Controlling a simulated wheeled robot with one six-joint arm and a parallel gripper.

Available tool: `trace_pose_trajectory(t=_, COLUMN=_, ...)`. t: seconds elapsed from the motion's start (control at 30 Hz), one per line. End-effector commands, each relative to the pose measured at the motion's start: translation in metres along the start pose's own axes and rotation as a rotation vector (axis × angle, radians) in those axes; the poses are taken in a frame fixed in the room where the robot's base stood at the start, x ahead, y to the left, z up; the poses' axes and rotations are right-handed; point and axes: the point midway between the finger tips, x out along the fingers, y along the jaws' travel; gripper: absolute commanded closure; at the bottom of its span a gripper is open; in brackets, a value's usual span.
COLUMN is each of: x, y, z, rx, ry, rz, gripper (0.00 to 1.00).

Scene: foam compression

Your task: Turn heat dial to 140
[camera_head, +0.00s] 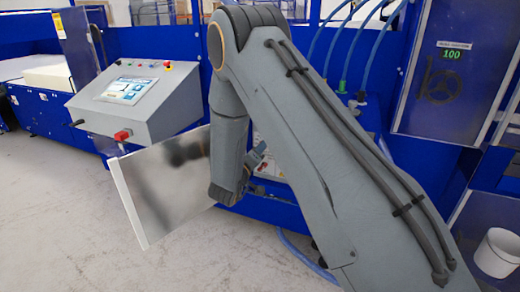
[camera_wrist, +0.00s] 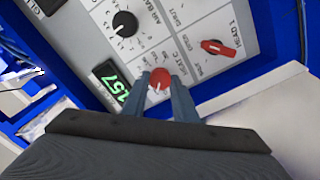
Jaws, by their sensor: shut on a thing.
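The heat dial (camera_wrist: 160,84) is a red knob on the light grey control panel (camera_wrist: 206,24), in the middle of the wrist view. A green digital display (camera_wrist: 112,81) left of it reads 157. My gripper (camera_wrist: 161,77) has its two fingers on either side of the red knob and is shut on it. The lettering beside the dial is partly hidden by the fingers. In the head view my arm covers most of this panel, and the dial and fingertips are hidden there.
A black knob (camera_wrist: 125,23) and a red switch (camera_wrist: 218,48) sit close by on the same panel. A grey console with a screen (camera_head: 127,90) stands left in the head view. A display (camera_head: 452,54) at the right reads 100. A white bucket (camera_head: 497,253) stands at the lower right.

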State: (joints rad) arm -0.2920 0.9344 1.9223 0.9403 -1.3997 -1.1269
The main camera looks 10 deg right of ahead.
Motion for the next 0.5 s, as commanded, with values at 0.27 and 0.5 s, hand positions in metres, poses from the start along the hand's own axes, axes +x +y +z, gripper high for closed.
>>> trace_pose_trajectory(t=0.27, x=0.0, y=0.0001, z=-0.0007, rx=0.001, ry=0.001, rz=0.0, gripper=0.61)
trace_pose_trajectory(t=0.5, x=0.0, y=0.0, z=-0.0003, rx=0.001, ry=0.001, rz=0.0, gripper=0.55)
